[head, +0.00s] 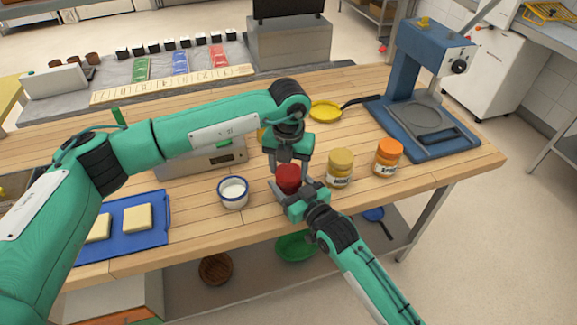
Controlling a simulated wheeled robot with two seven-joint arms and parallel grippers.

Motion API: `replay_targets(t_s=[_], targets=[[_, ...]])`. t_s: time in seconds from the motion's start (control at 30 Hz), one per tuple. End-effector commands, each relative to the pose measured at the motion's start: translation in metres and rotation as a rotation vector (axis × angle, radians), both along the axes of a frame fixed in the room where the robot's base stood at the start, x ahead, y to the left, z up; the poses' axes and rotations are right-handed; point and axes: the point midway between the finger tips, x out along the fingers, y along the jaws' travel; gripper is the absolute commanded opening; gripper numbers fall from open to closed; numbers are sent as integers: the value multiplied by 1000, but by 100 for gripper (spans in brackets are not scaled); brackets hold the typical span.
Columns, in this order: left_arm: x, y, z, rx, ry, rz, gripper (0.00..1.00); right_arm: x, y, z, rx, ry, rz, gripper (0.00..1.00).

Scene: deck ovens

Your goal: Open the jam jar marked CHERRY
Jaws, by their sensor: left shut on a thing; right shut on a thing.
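A jar with a dark red top (288,175) stands near the front edge of the wooden table. Its label is hidden, so I cannot read CHERRY on it. My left gripper (289,166) comes down from above and is shut on the red lid. My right gripper (286,190) reaches in from the front and is shut on the jar's body, mostly hiding it. I cannot see a gap between lid and jar.
A mustard-lidded jar (340,168) and an orange-lidded jar (388,157) stand to the right. A white cup with a blue rim (233,192) is to the left. A blue tray (157,228) holds pale slabs. Behind are a yellow pan (325,111) and a blue press (402,75).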

Motion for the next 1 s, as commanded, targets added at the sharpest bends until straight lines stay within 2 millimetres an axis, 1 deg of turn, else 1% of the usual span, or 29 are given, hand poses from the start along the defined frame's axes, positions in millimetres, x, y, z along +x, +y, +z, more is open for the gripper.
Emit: replay_targets(t_s=[0.1, 0.7, 0.8, 0.9, 1.0], targets=[[0, -1, 0, -2, 1, 188, 31, 0, 0, 0, -1, 0, -1, 1], [1, 0, 1, -2, -1, 1160, 31, 0, 0, 0, -1, -1, 0, 1], [1, 0, 1, -1, -1, 1286, 31, 0, 0, 0, -1, -1, 0, 1], [1, 0, 1, -1, -1, 1369, 31, 0, 0, 0, -1, -1, 0, 1], [1, 0, 1, -1, -1, 1372, 31, 0, 0, 0, -1, -1, 0, 1]])
